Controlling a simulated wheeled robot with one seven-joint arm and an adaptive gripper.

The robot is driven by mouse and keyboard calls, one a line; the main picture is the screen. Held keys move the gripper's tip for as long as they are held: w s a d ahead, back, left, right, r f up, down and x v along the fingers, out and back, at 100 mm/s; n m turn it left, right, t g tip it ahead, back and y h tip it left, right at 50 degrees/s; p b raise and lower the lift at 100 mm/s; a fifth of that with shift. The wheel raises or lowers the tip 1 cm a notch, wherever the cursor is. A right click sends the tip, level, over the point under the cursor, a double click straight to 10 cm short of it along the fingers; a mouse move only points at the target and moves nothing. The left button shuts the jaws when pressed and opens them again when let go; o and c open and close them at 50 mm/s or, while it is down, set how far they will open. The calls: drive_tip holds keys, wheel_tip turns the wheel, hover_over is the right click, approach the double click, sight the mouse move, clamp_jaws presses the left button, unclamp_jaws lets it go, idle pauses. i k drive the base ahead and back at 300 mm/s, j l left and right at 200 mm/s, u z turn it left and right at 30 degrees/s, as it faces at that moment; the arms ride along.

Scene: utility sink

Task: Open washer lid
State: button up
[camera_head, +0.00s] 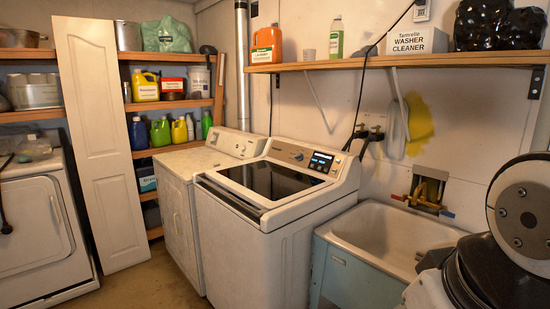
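The washer (262,245) is a white top-loader in the middle of the view. Its lid (270,180), a dark glass panel in a pale frame, lies flat and shut on top. The lid's front edge (233,191) faces the lower left. The control panel (320,161) with a lit display stands behind the lid. Parts of my arm (520,215) fill the lower right corner, to the right of the washer beyond the sink. I cannot make out my gripper's fingers, and nothing of mine touches the washer.
A utility sink (350,228) stands between the washer and my arm. A second white machine (185,200) stands left of the washer. A shelf (420,60) with bottles and a washer cleaner box (413,40) hangs above. A tall white panel (100,140) leans at left. Floor (150,285) is clear in front.

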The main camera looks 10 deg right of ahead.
sight(269, 186)
drive_tip(key=i+u, duration=0.2)
drive_tip(key=i, duration=0.55)
drive_tip(key=i+u, duration=0.15)
drive_tip(key=i, duration=0.6)
drive_tip(key=i+l+u, duration=0.2)
drive_tip(key=i, duration=0.5)
